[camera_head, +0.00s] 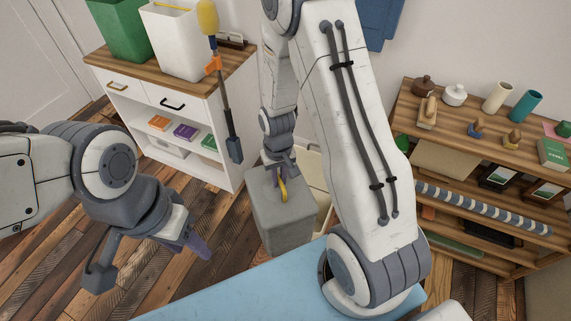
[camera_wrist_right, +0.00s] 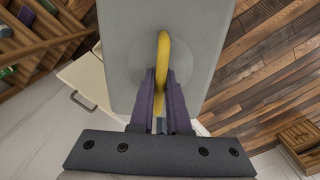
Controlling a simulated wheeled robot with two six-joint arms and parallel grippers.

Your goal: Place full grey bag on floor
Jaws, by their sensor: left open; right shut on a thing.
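The grey bag (camera_head: 283,217) is a boxy block with a yellow loop handle (camera_head: 283,190) on top. My right gripper (camera_head: 274,172) is shut on that handle. In the right wrist view the purple fingers (camera_wrist_right: 160,97) close around the yellow handle, and the bag's grey top (camera_wrist_right: 126,45) fills the middle. The bag looks upright, in front of the shelves; its underside is partly hidden, so I cannot tell whether it touches the floor (camera_head: 150,258). My left gripper (camera_head: 150,262) is open and empty, low at the left over the floor.
A white cabinet (camera_head: 215,140) with a wooden top holds a green bin (camera_head: 119,29) and a white bin (camera_head: 176,40). A wooden shelf (camera_head: 440,135) with jars and books stands at right. A light blue surface (camera_head: 245,292) lies in front. Floor is bare at left.

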